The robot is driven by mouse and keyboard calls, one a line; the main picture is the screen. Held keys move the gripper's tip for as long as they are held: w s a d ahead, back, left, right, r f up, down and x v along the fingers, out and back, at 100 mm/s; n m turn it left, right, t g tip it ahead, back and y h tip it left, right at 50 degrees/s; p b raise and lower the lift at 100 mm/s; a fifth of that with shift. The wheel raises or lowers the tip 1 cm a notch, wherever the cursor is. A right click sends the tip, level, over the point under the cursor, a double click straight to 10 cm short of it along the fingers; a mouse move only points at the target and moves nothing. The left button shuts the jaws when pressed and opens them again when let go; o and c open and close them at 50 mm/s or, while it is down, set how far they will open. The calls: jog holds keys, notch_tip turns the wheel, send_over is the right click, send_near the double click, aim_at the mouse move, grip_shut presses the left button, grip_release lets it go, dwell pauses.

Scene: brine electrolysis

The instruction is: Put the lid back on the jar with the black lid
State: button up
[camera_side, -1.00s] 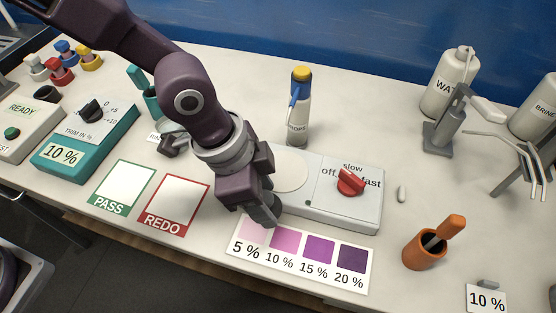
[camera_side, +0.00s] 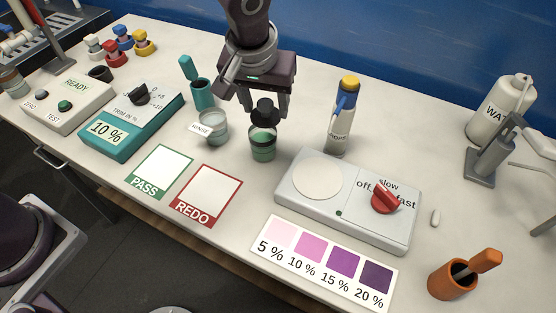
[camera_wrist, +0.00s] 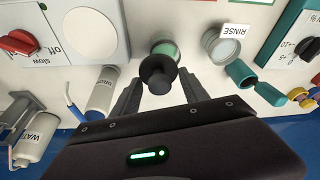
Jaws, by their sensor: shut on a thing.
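My gripper (camera_side: 268,105) points down with its fingers shut on the black lid (camera_side: 265,110), which has a narrower knob on top. The lid is over the small glass jar (camera_side: 263,147) with green contents. In the wrist view the lid (camera_wrist: 158,76) lies between my fingertips (camera_wrist: 158,90) and covers part of the jar (camera_wrist: 166,49). The jar stands upright on the table. Whether the lid touches the jar's rim is not clear.
The RINSE jar (camera_side: 213,130) stands close on the left, with a teal holder (camera_side: 201,92) behind it. The DROPS bottle (camera_side: 340,125) and the stirrer plate (camera_side: 310,208) are to the right. PASS (camera_side: 159,172) and REDO (camera_side: 206,196) cards lie in front.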

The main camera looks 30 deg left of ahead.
aim_at(262, 118)
jog(key=shift+w+a+r+n, duration=0.2)
jog(key=shift+w+a+n, duration=0.15)
jog(key=shift+a+n, duration=0.1)
jog(key=shift+w+a+r+n, duration=0.2)
jog(key=shift+w+a+n, duration=0.15)
jog(key=shift+a, duration=0.1)
jog(key=shift+f, duration=3.15)
jog(key=shift+f, duration=0.15)
jog(key=o, duration=1.4)
jog(key=shift+o, duration=0.3)
jog(key=o, duration=0.4)
jog(key=shift+o, duration=0.2)
